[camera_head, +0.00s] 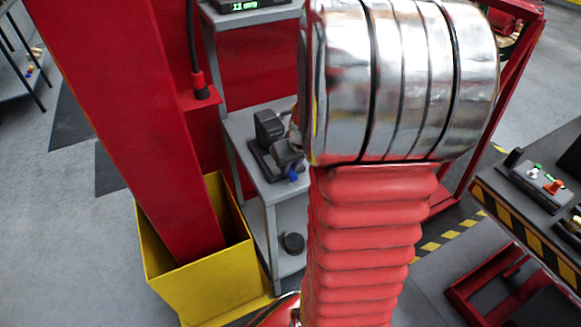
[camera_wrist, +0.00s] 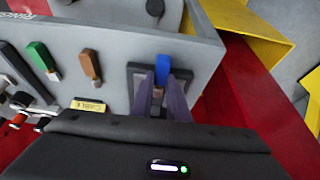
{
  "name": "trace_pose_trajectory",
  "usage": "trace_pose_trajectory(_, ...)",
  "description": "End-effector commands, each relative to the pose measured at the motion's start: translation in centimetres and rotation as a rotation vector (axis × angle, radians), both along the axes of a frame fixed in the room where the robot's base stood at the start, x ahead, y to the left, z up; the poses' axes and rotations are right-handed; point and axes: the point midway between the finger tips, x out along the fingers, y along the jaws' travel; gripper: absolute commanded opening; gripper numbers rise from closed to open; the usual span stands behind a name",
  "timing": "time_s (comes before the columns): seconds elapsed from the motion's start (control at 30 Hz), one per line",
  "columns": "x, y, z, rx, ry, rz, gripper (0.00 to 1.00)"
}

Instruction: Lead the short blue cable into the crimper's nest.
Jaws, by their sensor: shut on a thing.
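In the wrist view the two fingers of my gripper (camera_wrist: 160,92) are closed around the short blue cable (camera_wrist: 162,69). The nest is not clearly visible. My arm hides much of this area.
A green-ended piece (camera_wrist: 40,56) and a brown one (camera_wrist: 90,64) lie left of the blue cable, near a yellow label (camera_wrist: 89,105). A yellow bin (camera_head: 205,280) and a red beam (camera_head: 125,110) stand left of the shelf (camera_head: 240,130).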

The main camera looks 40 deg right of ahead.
Motion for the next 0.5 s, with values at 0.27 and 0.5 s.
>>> trace_pose_trajectory(0.27,0.48,-0.12,-0.02,0.001,0.000,0.000,0.00)
trace_pose_trajectory(0.5,0.51,-0.16,-0.02,0.000,0.000,0.000,0.29)
